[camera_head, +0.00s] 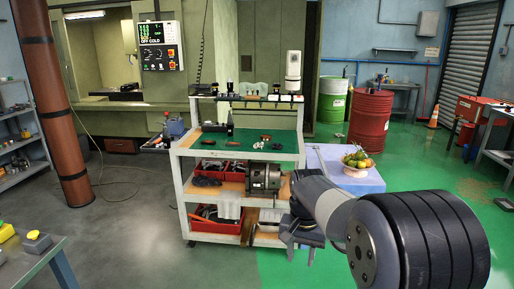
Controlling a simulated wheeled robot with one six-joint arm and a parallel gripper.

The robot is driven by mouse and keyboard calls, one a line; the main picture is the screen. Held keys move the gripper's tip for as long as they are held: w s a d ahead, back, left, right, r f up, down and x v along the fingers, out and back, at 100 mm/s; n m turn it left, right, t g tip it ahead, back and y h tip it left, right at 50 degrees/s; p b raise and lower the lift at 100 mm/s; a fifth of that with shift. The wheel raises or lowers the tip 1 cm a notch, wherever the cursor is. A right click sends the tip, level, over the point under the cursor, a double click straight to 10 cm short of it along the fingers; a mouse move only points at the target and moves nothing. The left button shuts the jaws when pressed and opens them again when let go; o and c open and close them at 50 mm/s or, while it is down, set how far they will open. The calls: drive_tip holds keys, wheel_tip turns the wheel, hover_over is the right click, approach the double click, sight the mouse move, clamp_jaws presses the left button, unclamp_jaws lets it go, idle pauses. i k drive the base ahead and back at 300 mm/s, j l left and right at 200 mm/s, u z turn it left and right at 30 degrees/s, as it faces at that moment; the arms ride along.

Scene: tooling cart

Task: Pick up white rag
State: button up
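A tooling cart (293,157) with a green top stands in the middle of the camera_head view. A white, cloth-like thing (229,206), perhaps the white rag, hangs at the front of its lower shelves. A second pale patch (268,215) shows farther right, near my gripper; I cannot tell if it is cloth. My gripper (302,245) is in front of the cart's lower right side, right of the white cloth and apart from it in the picture. Its fingers are small and dark, so I cannot tell whether it is open or shut.
A table corner (38,258) is at lower left. The floor left of the cart is clear.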

sight(258, 145)
drive_tip(key=i, duration=0.6)
drive_tip(key=i+l+u, duration=0.1)
drive_tip(key=i, duration=0.45)
drive_tip(key=i+l, duration=0.1)
drive_tip(key=i, duration=0.5)
drive_tip(key=i+l, duration=0.1)
drive_tip(key=i, duration=0.45)
drive_tip(key=i+l+u, duration=0.1)
drive_tip(key=i, duration=0.5)
drive_tip(key=i+l, duration=0.1)
drive_tip(key=i, duration=0.5)
drive_tip(key=u, duration=0.05)
